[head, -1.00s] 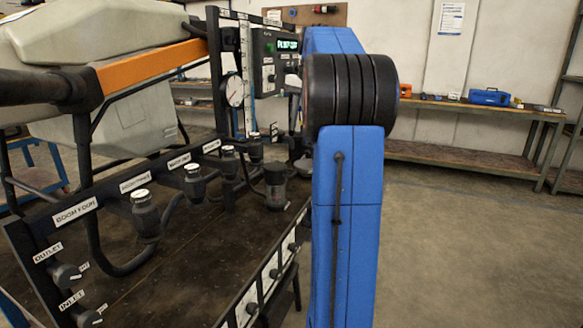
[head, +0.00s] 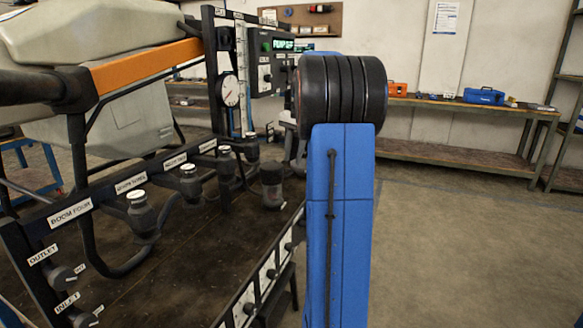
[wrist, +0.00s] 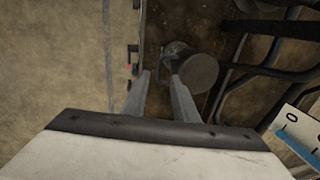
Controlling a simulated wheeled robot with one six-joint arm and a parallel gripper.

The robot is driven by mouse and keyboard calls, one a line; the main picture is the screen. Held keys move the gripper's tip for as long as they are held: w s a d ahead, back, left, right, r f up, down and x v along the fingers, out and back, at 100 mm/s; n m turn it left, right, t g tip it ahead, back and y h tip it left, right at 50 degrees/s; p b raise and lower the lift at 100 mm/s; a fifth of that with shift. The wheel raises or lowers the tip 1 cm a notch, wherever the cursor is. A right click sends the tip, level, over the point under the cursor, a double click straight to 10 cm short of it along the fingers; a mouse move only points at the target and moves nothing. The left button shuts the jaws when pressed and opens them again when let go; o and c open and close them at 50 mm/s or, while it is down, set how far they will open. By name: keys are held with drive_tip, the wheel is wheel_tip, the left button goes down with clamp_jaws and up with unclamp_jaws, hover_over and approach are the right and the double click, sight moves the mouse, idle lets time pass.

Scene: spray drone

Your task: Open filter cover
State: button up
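The filter (head: 272,187) is a dark canister standing on the bench top near its right edge in the head view. In the wrist view a round dark cap (wrist: 199,73), which looks like the filter's cover, lies just beyond and right of my fingertips. My gripper (wrist: 160,78) is open, with two grey fingers spread apart and nothing seen between them. The right finger overlaps the cap's left side in the picture; I cannot tell if it touches. In the head view my blue arm hides most of the gripper.
Labelled valves such as the boom four valve (head: 140,210) line the bench's left side. A gauge (head: 229,91) and a pump panel (head: 268,60) stand behind the filter. In the wrist view dark hoses (wrist: 262,70) run right of the cap. Open floor (head: 450,240) lies right.

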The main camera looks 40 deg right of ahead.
sight(277, 172)
drive_tip(key=shift+w+a+f, duration=0.1)
drive_tip(key=shift+w+f, duration=0.1)
drive_tip(key=shift+f, duration=1)
drive_tip(key=shift+w+a+f, duration=0.1)
drive_tip(key=shift+w+f, duration=0.05)
drive_tip(key=shift+f, duration=1)
clamp_jaws()
